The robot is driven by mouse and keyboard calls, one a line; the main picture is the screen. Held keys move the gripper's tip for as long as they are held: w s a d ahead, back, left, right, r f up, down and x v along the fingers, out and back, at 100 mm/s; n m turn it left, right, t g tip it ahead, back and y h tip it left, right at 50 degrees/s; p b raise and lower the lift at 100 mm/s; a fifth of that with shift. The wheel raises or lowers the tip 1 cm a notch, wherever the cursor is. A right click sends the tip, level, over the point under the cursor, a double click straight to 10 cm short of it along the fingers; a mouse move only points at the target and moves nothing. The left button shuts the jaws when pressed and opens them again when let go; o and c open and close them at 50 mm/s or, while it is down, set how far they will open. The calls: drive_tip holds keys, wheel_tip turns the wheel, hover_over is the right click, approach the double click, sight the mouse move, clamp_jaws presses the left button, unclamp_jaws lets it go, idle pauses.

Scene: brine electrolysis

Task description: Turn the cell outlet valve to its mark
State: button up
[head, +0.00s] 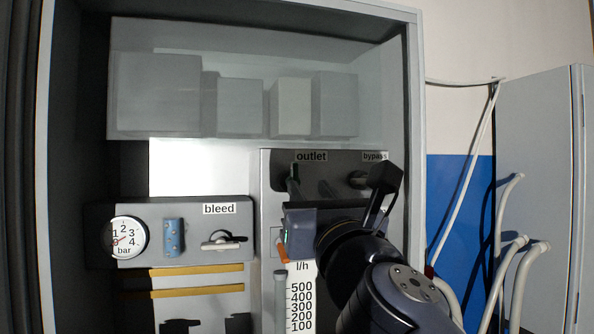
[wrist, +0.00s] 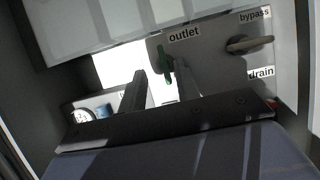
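The outlet valve has a green handle (wrist: 164,64) below the "outlet" label on a grey panel (wrist: 215,65). The handle also shows in the head view (head: 293,180), pointing roughly up and down. My gripper (wrist: 158,68) is open in front of it. Its two dark fingers stand apart, with the handle between their tips in the wrist view, nearer the right finger. I cannot tell whether a finger touches the handle. In the head view my gripper (head: 300,222) is just below the handle and its fingers are mostly hidden. I cannot make out the valve's mark.
A bleed valve (head: 222,240) and a pressure gauge (head: 128,238) are at left. An l/h scale (head: 301,298) stands below my gripper. Cabinet walls enclose the panel.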

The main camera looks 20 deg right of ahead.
sight(296, 170)
drive_tip(key=x, duration=1)
drive_tip(key=shift+w+f+p, duration=0.1)
drive_tip(key=shift+p, duration=0.2)
clamp_jaws()
